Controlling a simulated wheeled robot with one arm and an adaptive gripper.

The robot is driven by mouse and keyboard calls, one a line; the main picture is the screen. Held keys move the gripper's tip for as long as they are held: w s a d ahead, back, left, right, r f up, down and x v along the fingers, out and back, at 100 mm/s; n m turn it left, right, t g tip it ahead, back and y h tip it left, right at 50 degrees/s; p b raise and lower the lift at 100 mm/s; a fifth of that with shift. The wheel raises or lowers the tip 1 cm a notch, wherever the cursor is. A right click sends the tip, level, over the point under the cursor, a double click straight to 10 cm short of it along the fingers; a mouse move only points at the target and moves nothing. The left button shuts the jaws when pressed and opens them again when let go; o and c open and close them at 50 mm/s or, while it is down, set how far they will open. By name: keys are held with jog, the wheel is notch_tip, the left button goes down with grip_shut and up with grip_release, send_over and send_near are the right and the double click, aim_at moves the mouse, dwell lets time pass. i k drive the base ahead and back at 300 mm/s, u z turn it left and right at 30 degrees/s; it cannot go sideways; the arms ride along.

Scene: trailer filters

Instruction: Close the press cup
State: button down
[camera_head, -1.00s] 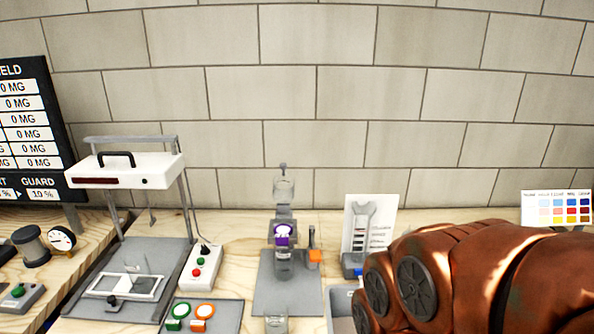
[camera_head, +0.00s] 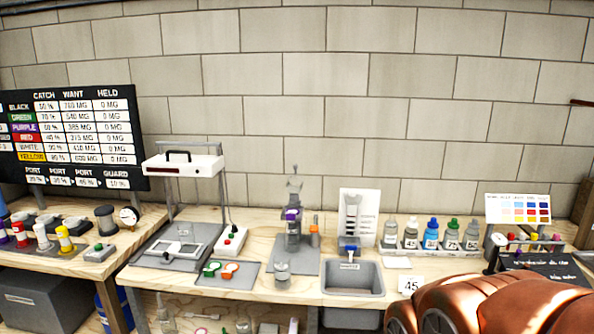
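A clear upright apparatus (camera_head: 294,210) stands on a grey base plate (camera_head: 305,262) in the middle of the bench, with a purple ring or cap (camera_head: 292,214) at mid height. It may hold the press cup, but I cannot tell whether any cup there is open or shut. A small clear jar (camera_head: 282,275) stands in front of it. Green (camera_head: 211,268) and orange (camera_head: 229,270) ringed parts lie on a grey mat to its left. My brown arm fills the lower right corner; my gripper is not in view.
A white-topped frame (camera_head: 182,164) and a red-and-green button box (camera_head: 231,240) stand left. A grey sink (camera_head: 353,291), several dropper bottles (camera_head: 431,235) and a 45 card (camera_head: 411,284) are right. A dark chart board (camera_head: 75,140) stands behind.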

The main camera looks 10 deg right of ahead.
aim_at(293, 198)
jog(key=u, duration=0.75)
jog(key=i, duration=1)
jog(key=z, duration=0.05)
